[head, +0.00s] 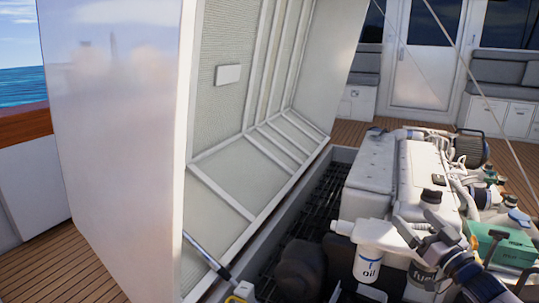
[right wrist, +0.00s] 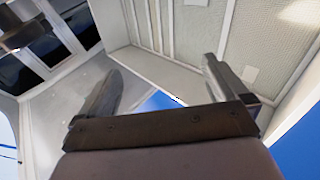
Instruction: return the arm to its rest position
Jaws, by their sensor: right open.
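My right gripper (head: 421,230) is over the engine in the head view, with its arm coming in from the lower right. In the right wrist view, the two fingers of the right gripper (right wrist: 162,82) stand wide apart with nothing between them. The fingers point up toward the ribbed inner side of the raised hatch lid (right wrist: 185,45). In the head view the hatch lid (head: 120,130) stands open on the left, apart from the gripper. My left gripper is not in view.
The white engine (head: 425,170) fills the hatch opening at right. A white filter marked "oil" (head: 370,262) and a green box (head: 505,247) are close to my right gripper. A lid strut (head: 207,257) stands at lower left. Wooden deck (head: 65,265) is clear at left.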

